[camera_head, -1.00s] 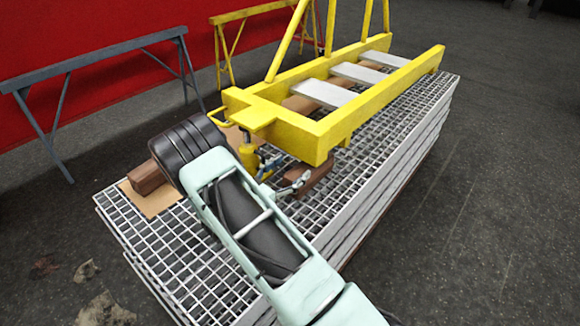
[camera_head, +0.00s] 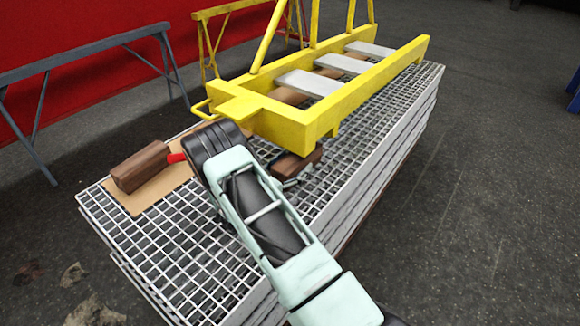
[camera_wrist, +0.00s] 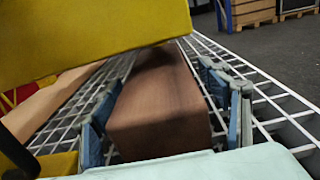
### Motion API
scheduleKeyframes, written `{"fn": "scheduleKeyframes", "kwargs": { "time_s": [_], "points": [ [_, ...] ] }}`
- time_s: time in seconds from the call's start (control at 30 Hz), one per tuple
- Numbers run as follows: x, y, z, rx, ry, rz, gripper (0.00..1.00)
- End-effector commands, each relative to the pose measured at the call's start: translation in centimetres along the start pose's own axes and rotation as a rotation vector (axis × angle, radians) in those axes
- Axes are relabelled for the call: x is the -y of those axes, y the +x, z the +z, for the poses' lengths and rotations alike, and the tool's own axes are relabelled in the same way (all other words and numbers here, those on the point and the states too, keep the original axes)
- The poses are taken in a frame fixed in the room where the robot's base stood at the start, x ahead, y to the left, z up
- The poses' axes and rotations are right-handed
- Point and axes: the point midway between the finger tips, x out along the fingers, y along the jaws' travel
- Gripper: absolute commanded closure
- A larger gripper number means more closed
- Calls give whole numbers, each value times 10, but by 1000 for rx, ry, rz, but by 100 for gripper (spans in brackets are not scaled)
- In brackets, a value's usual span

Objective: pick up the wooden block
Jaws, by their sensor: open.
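A brown wooden block (camera_head: 298,164) lies on the metal grating, under the near end of the yellow boom frame (camera_head: 310,122). In the wrist view the block (camera_wrist: 158,108) runs lengthwise away from me. My gripper (camera_wrist: 165,112) is open, with one blue-grey finger on each side of the block. A gap shows beside the right finger; whether the left finger touches is unclear. In the head view my gripper (camera_head: 285,179) is partly hidden behind my wrist. A second brown block (camera_head: 141,167) lies on a brown board (camera_head: 152,194) to the left.
The yellow frame hangs low over the block, close to my gripper; it fills the upper left of the wrist view. A grey trestle (camera_head: 82,68) and a yellow trestle (camera_head: 207,45) stand behind the grating stack (camera_head: 373,170). A small red item (camera_head: 176,158) lies beside the second block.

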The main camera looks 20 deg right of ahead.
Motion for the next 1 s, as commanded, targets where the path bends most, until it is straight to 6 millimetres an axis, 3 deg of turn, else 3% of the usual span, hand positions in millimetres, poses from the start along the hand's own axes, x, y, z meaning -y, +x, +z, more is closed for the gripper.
{"fn": "scheduleKeyframes", "kwargs": {
  "time_s": [0.2,0.77,1.0],
  "points": [
    [0,0,0,0,0,0,33],
    [0,0,0,0,0,0,94],
    [0,0,0,0,0,-2,96]
  ]
}}
